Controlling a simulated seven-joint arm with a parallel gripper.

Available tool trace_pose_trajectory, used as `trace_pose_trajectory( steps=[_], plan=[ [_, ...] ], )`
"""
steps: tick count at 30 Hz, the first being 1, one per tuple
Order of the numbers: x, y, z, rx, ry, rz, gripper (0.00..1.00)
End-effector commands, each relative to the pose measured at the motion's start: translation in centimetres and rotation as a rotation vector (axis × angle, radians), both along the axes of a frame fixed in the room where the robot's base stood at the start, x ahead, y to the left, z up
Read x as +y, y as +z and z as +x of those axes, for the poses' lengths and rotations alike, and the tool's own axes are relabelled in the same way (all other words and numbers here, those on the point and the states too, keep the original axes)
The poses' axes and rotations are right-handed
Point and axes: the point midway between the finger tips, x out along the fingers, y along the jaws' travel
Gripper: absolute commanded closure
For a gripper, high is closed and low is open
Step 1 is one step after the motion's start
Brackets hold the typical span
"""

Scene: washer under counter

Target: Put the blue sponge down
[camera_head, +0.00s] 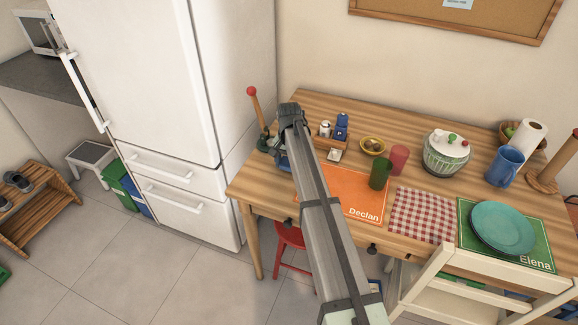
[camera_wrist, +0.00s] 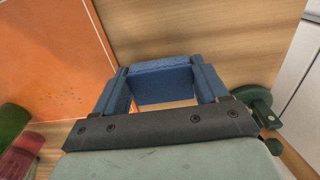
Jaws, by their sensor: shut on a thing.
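My gripper (camera_wrist: 162,86) is shut on the blue sponge (camera_wrist: 160,66), which sits between the two blue fingertips in the wrist view. Bare wood of the table (camera_wrist: 200,28) shows around and beneath it; I cannot tell whether the sponge touches the wood. In the head view my gripper (camera_head: 284,160) is over the left end of the wooden table (camera_head: 262,188), beside the orange placemat marked Declan (camera_head: 362,205). My own arm hides most of the gripper and the sponge there.
A green-based stand with a red-topped wooden handle (camera_head: 255,105) is close on the left. A wooden caddy (camera_head: 326,144) with shakers and a blue box stands behind. Green (camera_head: 380,173) and red (camera_head: 398,160) cups are to the right. The fridge (camera_head: 150,80) is left of the table.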

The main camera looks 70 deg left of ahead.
Motion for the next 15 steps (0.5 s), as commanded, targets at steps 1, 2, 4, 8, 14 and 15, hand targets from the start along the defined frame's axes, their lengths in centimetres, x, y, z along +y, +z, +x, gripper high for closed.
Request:
trace_pose_trajectory(
  steps=[1,2,4,8,14,15],
  plan=[
    [0.0,-0.7,0.0,0.001,0.000,-0.001,0.55],
    [0.0,-1.0,0.0,0.000,0.000,0.000,0.55],
    [0.0,-1.4,0.0,0.000,0.000,0.000,0.55],
    [0.0,-1.4,0.0,-0.001,0.000,0.001,0.55],
    [0.0,-1.6,0.0,0.000,0.000,0.000,0.55],
    [0.0,-1.7,0.0,0.000,0.000,0.000,0.55]
  ],
)
